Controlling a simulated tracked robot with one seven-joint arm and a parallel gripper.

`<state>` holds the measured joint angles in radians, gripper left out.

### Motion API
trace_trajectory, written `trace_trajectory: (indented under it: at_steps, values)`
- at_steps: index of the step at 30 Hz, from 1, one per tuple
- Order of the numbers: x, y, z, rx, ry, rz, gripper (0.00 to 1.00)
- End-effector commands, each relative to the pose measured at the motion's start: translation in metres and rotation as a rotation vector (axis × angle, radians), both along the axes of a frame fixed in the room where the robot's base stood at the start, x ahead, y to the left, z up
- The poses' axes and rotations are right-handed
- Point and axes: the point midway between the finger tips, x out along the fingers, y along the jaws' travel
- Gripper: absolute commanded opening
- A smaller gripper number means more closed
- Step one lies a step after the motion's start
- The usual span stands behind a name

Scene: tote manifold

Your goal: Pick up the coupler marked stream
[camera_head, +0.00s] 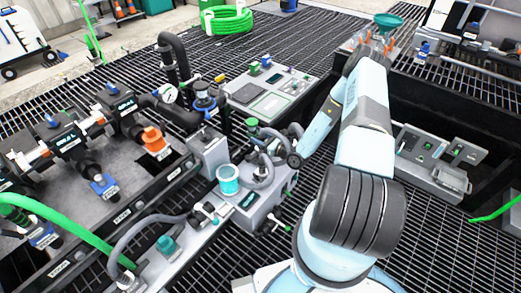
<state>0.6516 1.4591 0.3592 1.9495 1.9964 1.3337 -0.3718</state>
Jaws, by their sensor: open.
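My arm rises from the bottom and bends back down to the left. My gripper (291,147), small and dark, is at its end beside a grey-green fitting with hoses (262,140); it is open, and I cannot tell whether it touches anything. No label reading "stream" is legible. A cyan-banded cup (228,180) stands left of the gripper. I cannot tell which coupler is stream.
A manifold plate (130,165) with valves and hoses fills the left. A grey control panel (265,95) stands behind the gripper. A grey case (435,160) lies right of my arm. A green hose (75,232) crosses the lower left. Grating floor is open at the back.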

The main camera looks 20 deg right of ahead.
Motion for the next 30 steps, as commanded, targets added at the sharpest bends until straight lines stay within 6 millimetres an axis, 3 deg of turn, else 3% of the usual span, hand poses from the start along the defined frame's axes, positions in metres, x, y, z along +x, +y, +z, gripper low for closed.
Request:
trace_trajectory:
  at_steps: [10,27,30]
  values:
    - [0.0085,0.0068,0.0002,0.000,0.000,0.001,0.57]
    - [0.0083,0.0069,0.0001,0.000,0.000,0.001,0.03]
    - [0.0083,0.0068,0.0000,0.000,0.000,0.001,0.00]
